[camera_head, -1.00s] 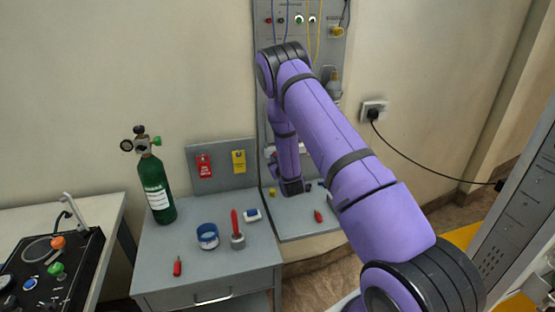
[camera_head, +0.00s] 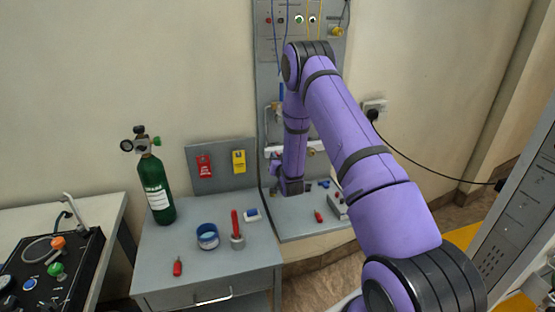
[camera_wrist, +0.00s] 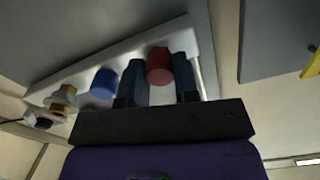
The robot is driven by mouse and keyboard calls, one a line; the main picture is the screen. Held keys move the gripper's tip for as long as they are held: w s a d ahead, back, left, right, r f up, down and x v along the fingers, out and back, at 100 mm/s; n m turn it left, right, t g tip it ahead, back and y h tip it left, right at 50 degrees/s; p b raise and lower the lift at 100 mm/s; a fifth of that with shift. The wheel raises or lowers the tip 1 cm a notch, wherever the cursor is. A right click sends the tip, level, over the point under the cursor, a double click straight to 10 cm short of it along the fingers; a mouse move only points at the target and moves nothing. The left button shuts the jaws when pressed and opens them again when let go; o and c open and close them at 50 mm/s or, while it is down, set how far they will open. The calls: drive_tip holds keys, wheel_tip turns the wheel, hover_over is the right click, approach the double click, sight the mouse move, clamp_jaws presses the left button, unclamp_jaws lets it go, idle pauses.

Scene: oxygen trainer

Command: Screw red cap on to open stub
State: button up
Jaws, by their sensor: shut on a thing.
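The red cap (camera_wrist: 159,65) sits between the two fingers of my gripper (camera_wrist: 159,82) in the wrist view, and the gripper is shut on it. The cap is in front of a pale bar (camera_wrist: 188,38). A blue cap (camera_wrist: 103,83) and a brass fitting (camera_wrist: 62,99) are along the same bar, to the left of the red cap. I cannot see an open stub; whether the red cap touches one is hidden. In the head view my arm covers the fingers and the red cap, and parts of the bar (camera_head: 272,151) show at either side of my arm.
A green cylinder (camera_head: 155,190) stands on the grey bench (camera_head: 165,265). Small items and a pale box (camera_head: 338,206) lie on the right shelf (camera_head: 295,208).

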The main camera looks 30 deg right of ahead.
idle(0.3)
drive_tip(key=shift+m, duration=1.9)
drive_tip(key=shift+m, duration=1.7)
drive_tip(key=shift+m, duration=0.6)
drive_tip(key=o, duration=0.9)
drive_tip(key=shift+o, duration=0.2)
